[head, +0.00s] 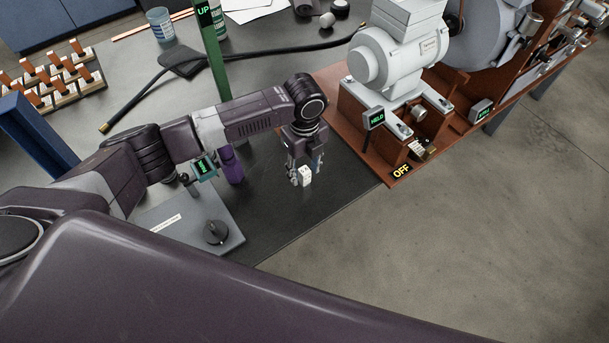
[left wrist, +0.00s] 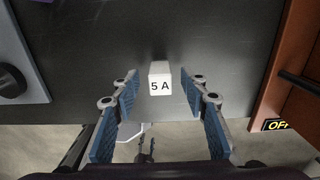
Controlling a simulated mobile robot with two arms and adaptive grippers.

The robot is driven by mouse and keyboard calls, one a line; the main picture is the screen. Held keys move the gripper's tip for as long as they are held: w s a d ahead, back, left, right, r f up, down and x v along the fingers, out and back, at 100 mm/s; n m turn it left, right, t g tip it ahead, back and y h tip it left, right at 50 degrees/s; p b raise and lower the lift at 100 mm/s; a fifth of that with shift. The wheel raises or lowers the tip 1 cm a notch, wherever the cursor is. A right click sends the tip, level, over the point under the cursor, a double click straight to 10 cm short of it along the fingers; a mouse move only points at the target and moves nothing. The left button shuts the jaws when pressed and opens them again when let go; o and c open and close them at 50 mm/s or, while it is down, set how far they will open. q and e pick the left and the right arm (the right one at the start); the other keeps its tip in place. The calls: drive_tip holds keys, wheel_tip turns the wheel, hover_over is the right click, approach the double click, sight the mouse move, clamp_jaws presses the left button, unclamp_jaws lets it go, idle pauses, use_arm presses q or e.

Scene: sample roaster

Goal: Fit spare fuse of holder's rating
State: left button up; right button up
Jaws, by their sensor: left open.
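A small white block (head: 306,175) with a "5 A" label stands on the dark bench top near its front edge. In the left wrist view the white block (left wrist: 160,80) sits between and just beyond my left fingertips. My left gripper (head: 305,176) is open, with its blue-padded fingers (left wrist: 160,75) apart on either side of the block and not visibly touching it. A fuse holder (head: 420,148) appears to be on the reddish machine base, near the "OFF" label, but its detail is too small to tell.
A grey plate with a black knob (head: 216,232) lies left of the gripper. The grey motor (head: 400,55) stands on the reddish base (head: 375,170) to the right. A green post (head: 213,60), a black cable (head: 270,48) and a rack of orange-topped pieces (head: 50,75) are further back.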

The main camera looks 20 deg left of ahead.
use_arm(q)
drive_tip(key=shift+f, duration=0.45)
drive_tip(key=shift+c, duration=0.3)
clamp_jaws()
